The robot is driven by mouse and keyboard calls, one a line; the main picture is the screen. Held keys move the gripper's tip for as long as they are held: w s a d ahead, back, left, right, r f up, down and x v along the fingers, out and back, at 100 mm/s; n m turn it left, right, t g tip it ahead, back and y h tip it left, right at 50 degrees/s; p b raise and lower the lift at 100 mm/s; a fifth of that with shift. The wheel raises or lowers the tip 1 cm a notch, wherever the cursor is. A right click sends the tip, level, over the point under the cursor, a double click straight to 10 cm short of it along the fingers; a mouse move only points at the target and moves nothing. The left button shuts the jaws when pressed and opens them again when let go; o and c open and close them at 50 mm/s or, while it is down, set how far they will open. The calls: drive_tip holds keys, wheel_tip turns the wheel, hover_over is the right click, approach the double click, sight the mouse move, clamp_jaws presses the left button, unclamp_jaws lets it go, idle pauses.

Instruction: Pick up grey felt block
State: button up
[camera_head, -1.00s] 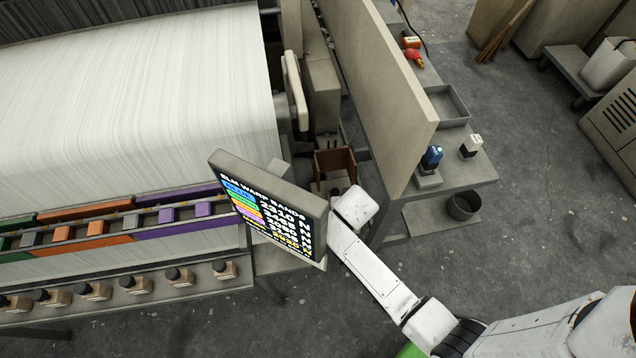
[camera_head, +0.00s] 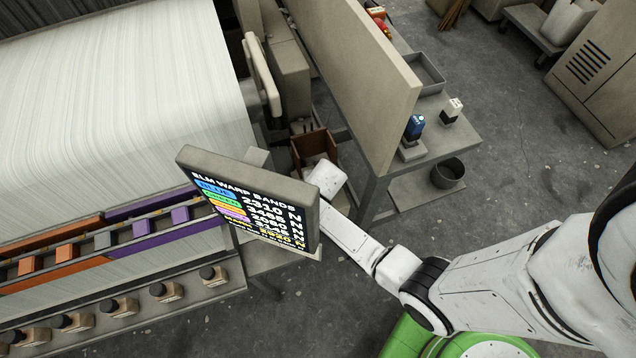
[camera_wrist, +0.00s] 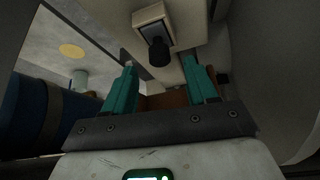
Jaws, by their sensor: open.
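I cannot make out a grey felt block for certain. In the head view the gripper is hidden behind the sign panel, where my white arm ends. A beige fitting with a black knob (camera_wrist: 158,52) is beyond the fingertips, and a brown surface shows between the fingers.
The warp-band sign (camera_head: 250,202) stands close to my arm. A brown open box (camera_head: 314,148) lies behind it. A tall beige panel (camera_head: 365,75) borders the side table, which bears a blue-topped bottle (camera_head: 414,128) and a grey tray (camera_head: 426,75).

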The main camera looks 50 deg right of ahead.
drive_tip(key=shift+b+x, duration=1.95)
drive_tip(key=shift+x, duration=0.45)
clamp_jaws()
